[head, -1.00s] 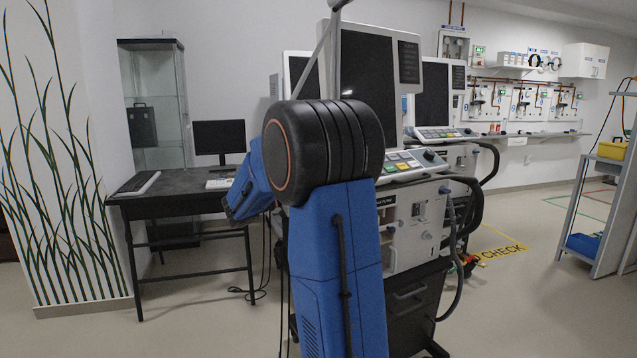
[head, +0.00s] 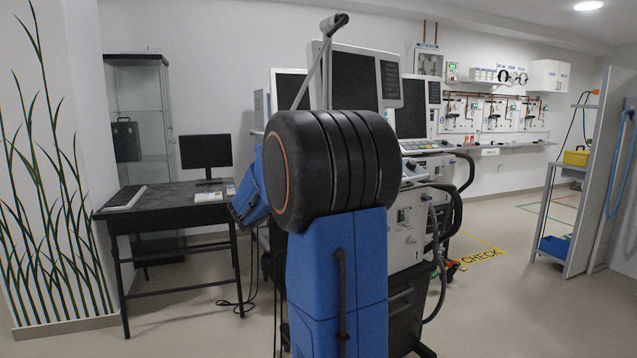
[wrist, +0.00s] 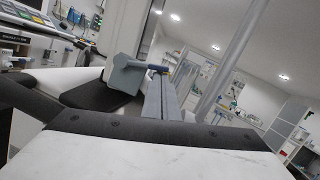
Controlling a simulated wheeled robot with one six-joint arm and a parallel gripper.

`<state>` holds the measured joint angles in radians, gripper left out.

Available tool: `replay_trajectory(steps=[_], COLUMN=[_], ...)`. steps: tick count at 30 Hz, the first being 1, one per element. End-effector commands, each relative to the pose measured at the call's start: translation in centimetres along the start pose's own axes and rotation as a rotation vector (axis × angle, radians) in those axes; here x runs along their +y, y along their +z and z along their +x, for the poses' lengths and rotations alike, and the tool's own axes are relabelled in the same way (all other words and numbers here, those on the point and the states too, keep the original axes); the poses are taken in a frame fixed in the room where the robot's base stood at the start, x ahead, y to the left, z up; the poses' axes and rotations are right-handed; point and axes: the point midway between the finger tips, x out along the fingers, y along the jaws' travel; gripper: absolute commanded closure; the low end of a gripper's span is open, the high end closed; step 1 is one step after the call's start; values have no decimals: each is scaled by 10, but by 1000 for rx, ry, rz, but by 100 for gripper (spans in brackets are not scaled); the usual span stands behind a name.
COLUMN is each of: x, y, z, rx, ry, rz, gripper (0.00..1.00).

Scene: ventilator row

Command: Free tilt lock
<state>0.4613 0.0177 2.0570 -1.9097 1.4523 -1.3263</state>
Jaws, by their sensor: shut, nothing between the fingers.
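In the head view, the nearest ventilator (head: 407,222) stands behind my raised blue arm. Its dark screen (head: 352,80) shows above my black arm joint, which covers the screen's lower part. My gripper (wrist: 148,72) shows in the wrist view as grey and dark finger parts beyond a white and black body. It is shut and holds nothing. It appears apart from the ventilator panel at the wrist view's upper left. My arm hides the gripper in the head view.
More ventilators stand behind, one with its screen (head: 411,105) in view. A dark desk (head: 165,202) with a monitor (head: 206,152) stands at left. Open floor lies at right, with a yellow CHECK marking (head: 482,256) and a shelf rack (head: 590,190) at the far right.

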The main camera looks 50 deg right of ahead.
Motion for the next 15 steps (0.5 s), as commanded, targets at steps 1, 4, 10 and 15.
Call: replay_trajectory(steps=[1,4,10,15], x=[-2,-3,-2,-2], y=[4,8,8,8], z=[1,2,2,-4], rx=[-1,-1,0,0], ry=[9,27,26,26], rz=[-34,-108,-103,-101], gripper=[100,100,100,100])
